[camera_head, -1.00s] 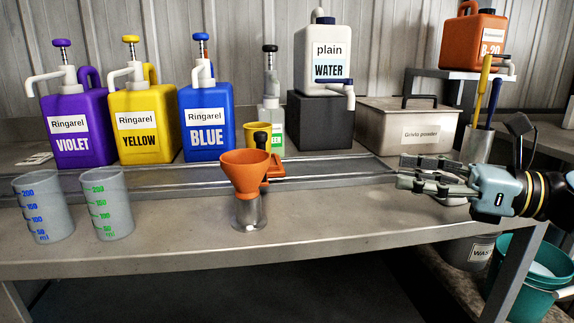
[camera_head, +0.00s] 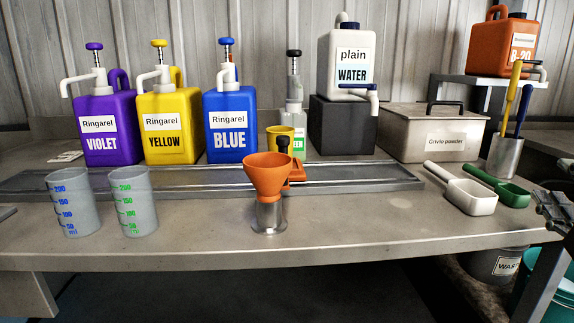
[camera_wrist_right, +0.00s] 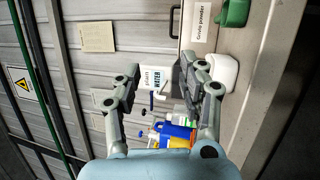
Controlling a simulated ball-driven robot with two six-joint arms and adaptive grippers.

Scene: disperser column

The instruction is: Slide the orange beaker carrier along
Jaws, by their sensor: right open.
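The orange beaker carrier (camera_head: 297,171) sits at the metal rail (camera_head: 370,181) in the middle of the bench, with a black knob (camera_head: 283,145) rising beside it. An orange funnel (camera_head: 268,176) over a metal cup (camera_head: 269,216) stands in front and hides much of it. My right gripper (camera_head: 543,208) is at the far right edge of the head view, well away from the carrier and partly cut off. In the right wrist view its two fingers (camera_wrist_right: 160,74) are apart with nothing between them. My left gripper is not seen.
Two graduated beakers (camera_head: 72,205) (camera_head: 133,205) stand at the front left. Violet (camera_head: 106,132), yellow (camera_head: 170,130) and blue (camera_head: 231,130) pump jugs line the back. A white scoop (camera_head: 470,196) and a green scoop (camera_head: 512,194) lie at right. The rail right of the carrier is clear.

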